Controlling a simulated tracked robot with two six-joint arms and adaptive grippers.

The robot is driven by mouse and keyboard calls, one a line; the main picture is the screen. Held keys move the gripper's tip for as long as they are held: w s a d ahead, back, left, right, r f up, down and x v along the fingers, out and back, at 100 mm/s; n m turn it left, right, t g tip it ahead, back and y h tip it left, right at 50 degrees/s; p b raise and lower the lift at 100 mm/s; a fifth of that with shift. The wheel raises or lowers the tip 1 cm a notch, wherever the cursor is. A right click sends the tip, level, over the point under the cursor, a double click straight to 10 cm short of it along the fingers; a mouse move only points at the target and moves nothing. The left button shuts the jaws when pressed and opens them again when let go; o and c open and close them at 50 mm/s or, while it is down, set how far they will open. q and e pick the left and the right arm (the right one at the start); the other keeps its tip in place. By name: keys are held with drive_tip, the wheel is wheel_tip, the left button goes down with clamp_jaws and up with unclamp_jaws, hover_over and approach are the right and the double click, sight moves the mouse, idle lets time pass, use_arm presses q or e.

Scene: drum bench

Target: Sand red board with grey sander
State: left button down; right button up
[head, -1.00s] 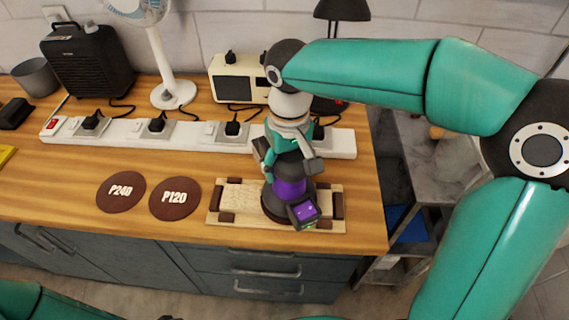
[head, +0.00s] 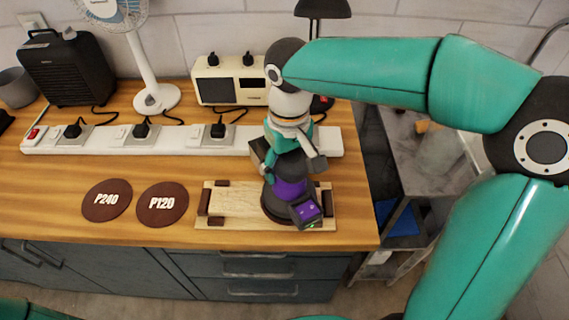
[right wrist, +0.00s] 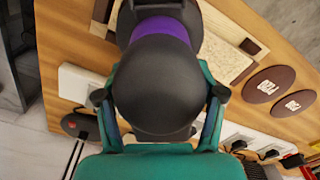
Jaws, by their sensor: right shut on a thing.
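A dark grey sander with a purple band (head: 288,187) sits on the right half of a pale wooden board (head: 238,206); I see no red board. Dark brown blocks (head: 217,222) stand around the board's edges. The sander's purple end box shows a small green light. My right gripper (head: 288,160) is shut around the sander's rounded top from above. The right wrist view shows its fingers (right wrist: 160,98) on both sides of the dark top (right wrist: 158,85). The sander's underside is hidden. My left gripper is out of view.
Two brown discs, P240 (head: 106,200) and P120 (head: 162,204), lie left of the board. A white power strip (head: 100,140) runs behind. A fan (head: 150,75), black heater (head: 68,70) and cream radio (head: 230,80) stand at the back. The bench ends right of the board.

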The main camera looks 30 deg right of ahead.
sight(301, 151)
drive_tip(key=shift+s+d+r, duration=0.1)
drive_tip(key=shift+s+d, duration=0.2)
drive_tip(key=shift+d, duration=0.2)
drive_tip(key=shift+s+d, duration=0.25)
drive_tip(key=shift+d, duration=0.35)
drive_tip(key=shift+r, duration=0.1)
drive_tip(key=shift+r+p, duration=2.6)
drive_tip(key=shift+r, duration=0.4)
